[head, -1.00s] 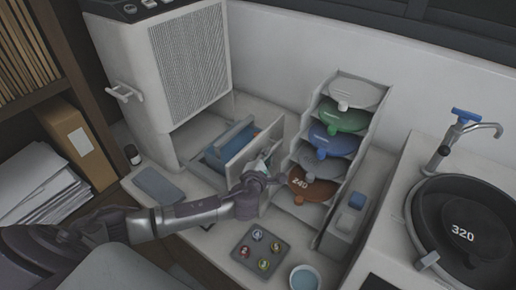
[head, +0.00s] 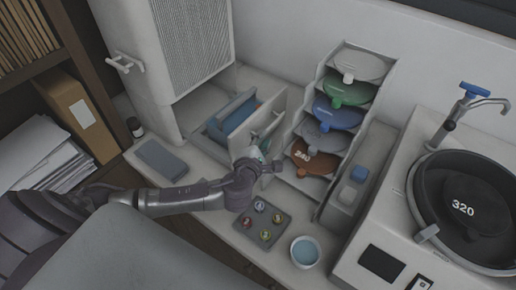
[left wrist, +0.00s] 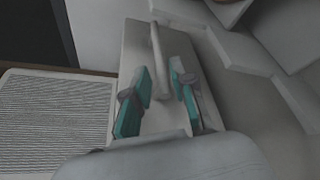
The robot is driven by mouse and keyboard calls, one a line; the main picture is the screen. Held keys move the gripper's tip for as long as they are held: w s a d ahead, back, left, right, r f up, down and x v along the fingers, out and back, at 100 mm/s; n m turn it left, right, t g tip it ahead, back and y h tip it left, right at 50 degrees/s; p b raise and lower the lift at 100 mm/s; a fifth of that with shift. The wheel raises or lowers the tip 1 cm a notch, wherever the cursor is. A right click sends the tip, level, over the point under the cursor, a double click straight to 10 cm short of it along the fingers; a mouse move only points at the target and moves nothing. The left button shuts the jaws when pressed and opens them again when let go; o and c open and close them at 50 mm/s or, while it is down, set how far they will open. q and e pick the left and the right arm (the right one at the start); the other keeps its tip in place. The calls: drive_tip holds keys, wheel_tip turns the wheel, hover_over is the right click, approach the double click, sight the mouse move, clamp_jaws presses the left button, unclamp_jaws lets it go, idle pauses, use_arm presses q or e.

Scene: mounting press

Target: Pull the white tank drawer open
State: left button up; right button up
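The white tank drawer (head: 248,128) stands pulled out from the lower part of the tall white machine, with a blue tank (head: 216,128) inside it. The drawer's bar handle (head: 272,126) is on its front panel, partly visible above my gripper. My left gripper (head: 262,148) is just in front of and below this handle. In the left wrist view, the open teal fingers (left wrist: 160,98) stand apart to either side of the handle's (left wrist: 157,55) near end, with gaps on both sides. The pale drawer front (left wrist: 138,50) lies behind the handle. My right gripper is not in view.
A stepped rack with coloured discs (head: 330,115) stands close right of the drawer. A small tray of round samples (head: 262,222) and a bowl (head: 305,252) lie in front. A grey pad (head: 160,158) lies left of the drawer. A grinder (head: 465,210) is at right.

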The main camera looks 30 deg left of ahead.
use_arm(q)
drive_tip(key=v, duration=0.5)
drive_tip(key=shift+s+d, duration=0.1)
drive_tip(key=shift+s, duration=0.15)
